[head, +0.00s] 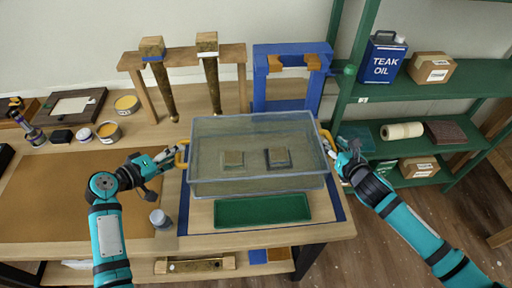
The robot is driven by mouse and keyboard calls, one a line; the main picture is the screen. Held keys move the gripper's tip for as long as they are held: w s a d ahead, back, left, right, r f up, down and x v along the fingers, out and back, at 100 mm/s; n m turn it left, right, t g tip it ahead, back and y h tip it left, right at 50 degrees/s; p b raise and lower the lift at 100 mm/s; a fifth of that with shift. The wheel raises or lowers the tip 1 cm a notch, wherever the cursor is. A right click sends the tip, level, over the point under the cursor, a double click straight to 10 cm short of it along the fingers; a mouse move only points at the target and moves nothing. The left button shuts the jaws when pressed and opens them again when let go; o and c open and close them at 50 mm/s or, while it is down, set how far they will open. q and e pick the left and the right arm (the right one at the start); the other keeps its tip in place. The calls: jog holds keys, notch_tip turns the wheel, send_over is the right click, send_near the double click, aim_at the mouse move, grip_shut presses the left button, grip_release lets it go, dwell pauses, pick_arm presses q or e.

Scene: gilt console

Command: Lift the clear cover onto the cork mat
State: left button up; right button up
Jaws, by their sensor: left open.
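The clear cover (258,184) is a see-through box with a yellow handle at each end. It stands over a blue-edged board in the middle of the table, with small blocks (278,157) visible through it. The cork mat (70,200) is a flat brown sheet on the left of the table. My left gripper (174,157) is open at the cover's left handle (182,154). My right gripper (332,148) is at the right handle (327,138). Its fingers are too small and covered to tell whether they are shut on it.
A green tray (262,210) lies in front of the cover. A small grey jar (160,218) stands at the mat's right edge. Behind are a wooden rack (185,58) and a blue stand (290,90). Green shelves (430,88) rise at the right. Most of the mat is clear.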

pick_arm(q)
jog(key=shift+x, duration=1.35)
pick_arm(e)
jog(key=shift+x, duration=1.35)
pick_arm(q)
jog(key=c, duration=0.7)
pick_arm(e)
grip_shut()
pick_arm(q)
grip_shut()
jog(key=shift+r, duration=0.15)
pick_arm(e)
jog(key=shift+r, duration=0.1)
